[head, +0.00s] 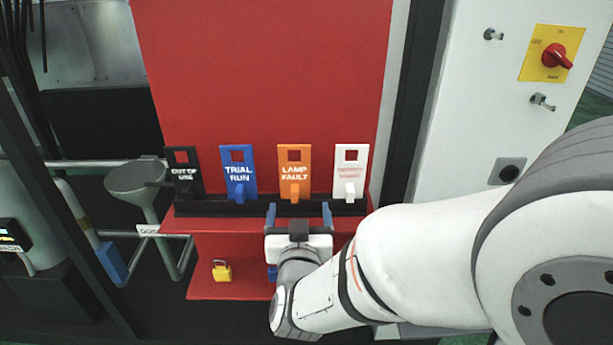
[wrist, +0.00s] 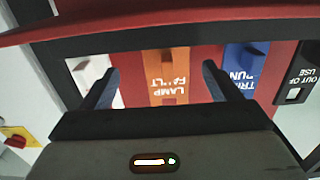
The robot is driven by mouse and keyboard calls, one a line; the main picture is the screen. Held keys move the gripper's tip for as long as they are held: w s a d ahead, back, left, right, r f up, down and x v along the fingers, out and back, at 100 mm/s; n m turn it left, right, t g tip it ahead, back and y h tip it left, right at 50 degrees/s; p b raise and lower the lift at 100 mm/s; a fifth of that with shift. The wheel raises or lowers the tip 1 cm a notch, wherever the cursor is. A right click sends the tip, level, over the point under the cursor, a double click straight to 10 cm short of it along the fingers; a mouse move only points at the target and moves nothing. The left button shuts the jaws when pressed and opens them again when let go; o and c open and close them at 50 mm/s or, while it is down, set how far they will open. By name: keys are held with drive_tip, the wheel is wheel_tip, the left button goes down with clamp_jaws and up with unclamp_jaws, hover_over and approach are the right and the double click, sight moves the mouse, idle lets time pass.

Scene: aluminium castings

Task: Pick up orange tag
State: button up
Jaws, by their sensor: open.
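The orange tag (head: 294,172), lettered LAMP FAULT, stands upright in a black rack on a red board, between a blue tag and a white tag. It also shows upside down in the wrist view (wrist: 168,80), between my two fingers. My gripper (head: 299,210) is open in front of the rack, just below the orange tag in the head view. In the wrist view my gripper's fingers (wrist: 158,80) are spread wide on either side of the orange tag, with gaps on both sides. The gripper holds nothing.
The blue TRIAL RUN tag (head: 238,172) and white tag (head: 350,172) flank it; the black OUT OF USE tag (head: 183,172) is at far left. The black rack (head: 220,208) sits above a lower red shelf with a yellow padlock (head: 222,271). A white cabinet with a red switch (head: 556,56) stands right.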

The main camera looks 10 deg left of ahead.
sight(295, 188)
drive_tip(key=x, duration=0.2)
drive_tip(key=p+x, duration=0.1)
drive_tip(key=x, duration=0.2)
drive_tip(key=r+x, duration=0.1)
drive_tip(key=x, duration=0.1)
drive_tip(key=shift+w+a+p, duration=0.25)
drive_tip(key=shift+a+p, duration=0.1)
drive_tip(key=shift+a, duration=0.15)
drive_tip(key=shift+c, duration=0.2)
